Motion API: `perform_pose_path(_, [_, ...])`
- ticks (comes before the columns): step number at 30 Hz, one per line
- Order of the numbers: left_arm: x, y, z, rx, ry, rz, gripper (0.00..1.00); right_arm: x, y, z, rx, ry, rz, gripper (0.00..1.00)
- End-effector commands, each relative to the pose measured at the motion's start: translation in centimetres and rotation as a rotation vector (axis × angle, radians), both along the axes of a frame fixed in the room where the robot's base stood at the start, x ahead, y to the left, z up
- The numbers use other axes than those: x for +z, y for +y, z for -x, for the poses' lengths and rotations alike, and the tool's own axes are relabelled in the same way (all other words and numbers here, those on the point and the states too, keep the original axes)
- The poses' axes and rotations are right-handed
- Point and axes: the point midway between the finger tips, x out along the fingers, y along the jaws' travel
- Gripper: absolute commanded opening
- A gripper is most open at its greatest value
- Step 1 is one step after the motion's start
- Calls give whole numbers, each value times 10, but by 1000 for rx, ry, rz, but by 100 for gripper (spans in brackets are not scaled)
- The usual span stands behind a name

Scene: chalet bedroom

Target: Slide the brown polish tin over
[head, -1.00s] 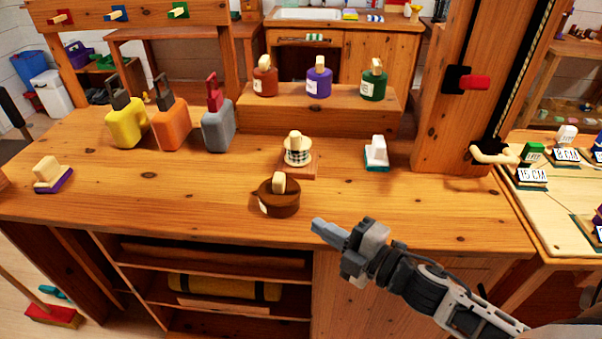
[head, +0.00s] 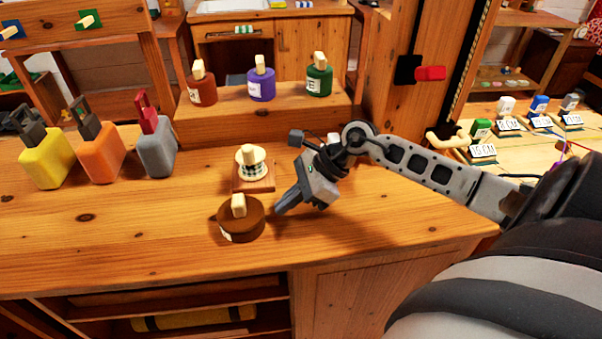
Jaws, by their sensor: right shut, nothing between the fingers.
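The brown polish tin (head: 241,222) is a low round tin with a pale wooden knob and a white label on its side. It sits on the wooden bench near the front edge. My right gripper (head: 279,210) is shut and empty, just right of the tin, its fingers pointing down and left toward it. A small gap seems to lie between fingertips and tin, though contact is hard to judge. My left gripper is out of view.
A checked jar on a wooden block (head: 254,185) stands just behind the tin. Yellow (head: 47,162), orange (head: 102,156) and grey (head: 157,147) cans stand to the left. A raised shelf (head: 262,121) holds brown, purple and green pots. The bench front left of the tin is clear.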

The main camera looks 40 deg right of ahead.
Motion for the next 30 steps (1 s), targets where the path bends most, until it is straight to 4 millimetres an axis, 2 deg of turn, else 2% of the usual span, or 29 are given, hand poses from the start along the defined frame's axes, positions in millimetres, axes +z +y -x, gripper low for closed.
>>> perform_pose_path(7, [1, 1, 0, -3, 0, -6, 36, -16, 14, -8, -2, 0, -2, 0])
perform_pose_path(20, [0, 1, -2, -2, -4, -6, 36, -18, 19, -11, -1, -1, -3, 0])
perform_pose_path(23, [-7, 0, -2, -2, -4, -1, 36, -19, 32, -19, 1, -4, -4, 0])
perform_pose_path(30, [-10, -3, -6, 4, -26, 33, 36, -19, 91, -51, 3, -8, -8, 0])
